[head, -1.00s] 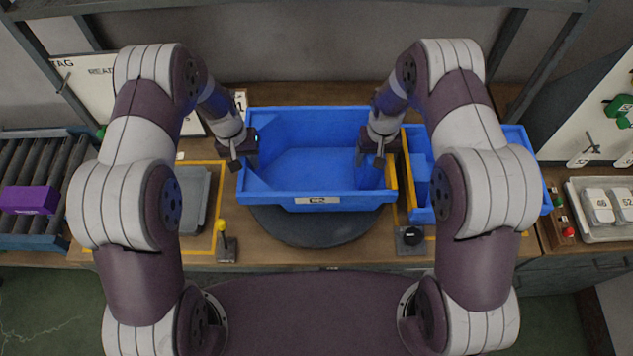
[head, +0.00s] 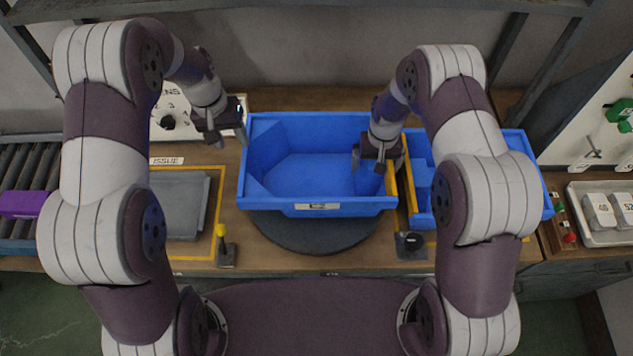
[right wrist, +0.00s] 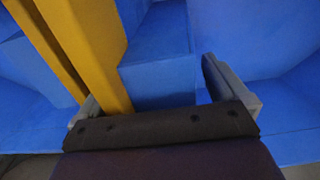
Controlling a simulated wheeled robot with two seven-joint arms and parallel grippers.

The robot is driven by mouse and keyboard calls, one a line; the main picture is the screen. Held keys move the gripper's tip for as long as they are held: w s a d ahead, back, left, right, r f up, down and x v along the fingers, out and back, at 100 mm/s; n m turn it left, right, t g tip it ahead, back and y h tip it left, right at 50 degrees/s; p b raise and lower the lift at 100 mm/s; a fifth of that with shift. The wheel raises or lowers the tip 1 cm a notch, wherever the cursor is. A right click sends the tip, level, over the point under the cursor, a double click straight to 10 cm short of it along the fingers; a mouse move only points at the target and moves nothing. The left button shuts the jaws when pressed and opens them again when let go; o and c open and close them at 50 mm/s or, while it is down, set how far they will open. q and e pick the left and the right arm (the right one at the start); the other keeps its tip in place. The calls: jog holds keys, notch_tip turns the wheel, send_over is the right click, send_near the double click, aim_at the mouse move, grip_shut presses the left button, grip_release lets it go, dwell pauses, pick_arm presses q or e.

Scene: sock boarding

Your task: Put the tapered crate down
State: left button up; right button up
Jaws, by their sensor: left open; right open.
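The blue tapered crate (head: 270,201) sits upright on a dark round turntable (head: 320,236) in the middle of the bench. It looks empty, and its front wall carries a small label. My left gripper (head: 210,128) is open and empty, to the left of the crate and apart from it. My right gripper (head: 371,166) is open at the crate's right side. In the right wrist view, its two fingers (right wrist: 165,98) stand apart, with blue wall and a yellow strip showing between them; whether they touch anything is unclear.
A second blue crate (head: 535,175) stands close on the right. A grey tray (head: 185,208) lies in a yellow outline on the left. A yellow-knobbed lever (head: 224,245) and a black knob (head: 410,243) stand in front. A roller conveyor (head: 35,165) carries a purple box (head: 20,204).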

notch_tip(320, 180, up, 11)
jog(key=shift+r, duration=0.45)
